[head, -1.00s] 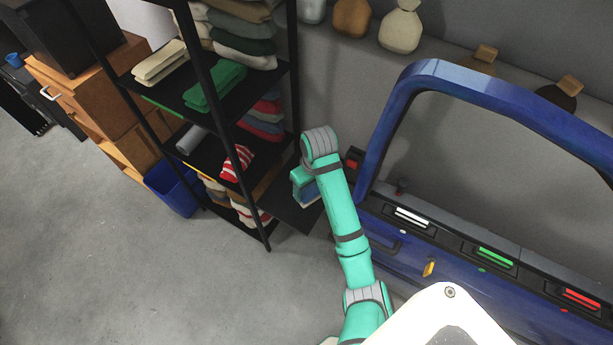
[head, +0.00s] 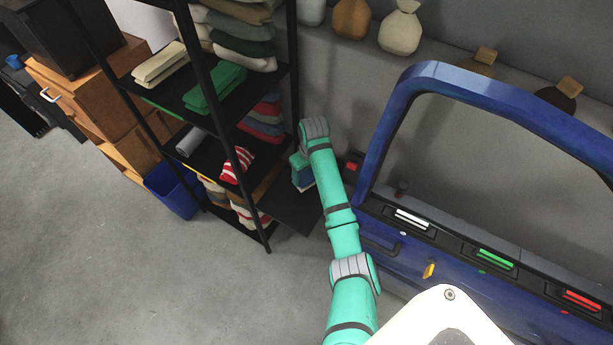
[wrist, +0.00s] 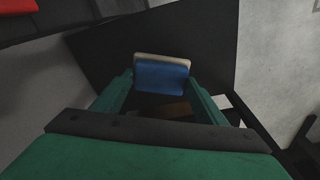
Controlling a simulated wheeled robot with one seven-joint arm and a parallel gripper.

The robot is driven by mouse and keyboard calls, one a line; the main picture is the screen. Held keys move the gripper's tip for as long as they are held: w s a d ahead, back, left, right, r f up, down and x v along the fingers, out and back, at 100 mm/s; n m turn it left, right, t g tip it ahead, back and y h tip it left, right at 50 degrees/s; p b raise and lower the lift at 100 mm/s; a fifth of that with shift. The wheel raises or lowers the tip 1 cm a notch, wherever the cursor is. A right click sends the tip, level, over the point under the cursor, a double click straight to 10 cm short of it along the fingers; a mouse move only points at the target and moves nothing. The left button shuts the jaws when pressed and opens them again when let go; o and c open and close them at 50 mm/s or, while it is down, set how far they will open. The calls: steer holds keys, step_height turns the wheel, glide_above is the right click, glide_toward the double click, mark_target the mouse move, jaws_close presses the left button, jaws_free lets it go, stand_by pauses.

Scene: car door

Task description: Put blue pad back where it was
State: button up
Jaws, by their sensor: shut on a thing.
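My gripper (wrist: 162,86) is shut on the blue pad (wrist: 162,74). The pad has a pale top edge and sits between the two green fingers in the wrist view. In the head view the pad (head: 304,181) shows as a small blue patch under my wrist, partly hidden by the arm. It is close to a black panel (head: 291,209) beside the shelf's lower part. The same panel (wrist: 105,50) lies behind the pad in the wrist view; I cannot tell whether they touch. The blue car door (head: 405,266) is to the right.
A black shelf rack (head: 222,120) with folded cloths stands to the left. A blue bin (head: 172,190) is beside it. The door carries white (head: 412,218), green (head: 494,258) and red (head: 582,300) strips in dark recesses. Open floor (head: 90,250) lies at front left.

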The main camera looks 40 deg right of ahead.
mark_target(307, 171)
steer(key=shift+w+d+f, duration=0.35)
steer(key=shift+w+f, duration=0.2)
steer(key=shift+f, duration=0.2)
steer(key=shift+w+d+f, duration=0.3)
steer(key=shift+w+f, duration=0.2)
steer(key=shift+f, duration=1.75)
steer(key=o, duration=1)
steer(key=shift+c, duration=0.2)
steer(key=r, duration=0.4)
steer(key=s+r, duration=0.1)
steer(key=r, duration=0.7)
steer(key=shift+s, duration=0.25)
